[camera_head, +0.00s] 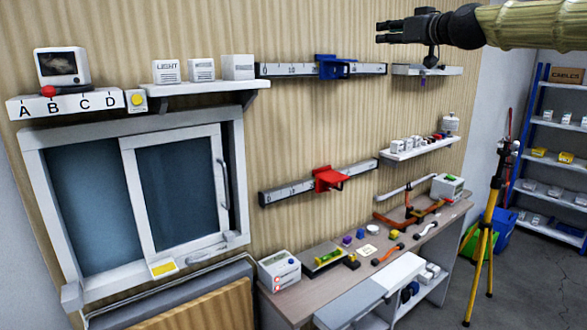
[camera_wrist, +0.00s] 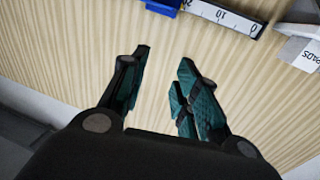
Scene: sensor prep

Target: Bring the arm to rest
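My gripper (camera_head: 390,32) is at the upper right in the head view, raised in front of the striped wall and pointing left. My arm (camera_head: 530,25) comes in from the right edge, in a tan ribbed sleeve. In the wrist view my gripper (camera_wrist: 165,85) shows two dark fingers with teal pads. They stand apart with bare wall between them, so it is open and holds nothing.
A wall rail with a blue slider (camera_head: 335,68) and a small shelf (camera_head: 427,70) are near my gripper. A rail with a red slider (camera_head: 328,179) hangs lower. A workbench (camera_head: 310,300) with tools stands below. A yellow tripod (camera_head: 483,235) stands at right.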

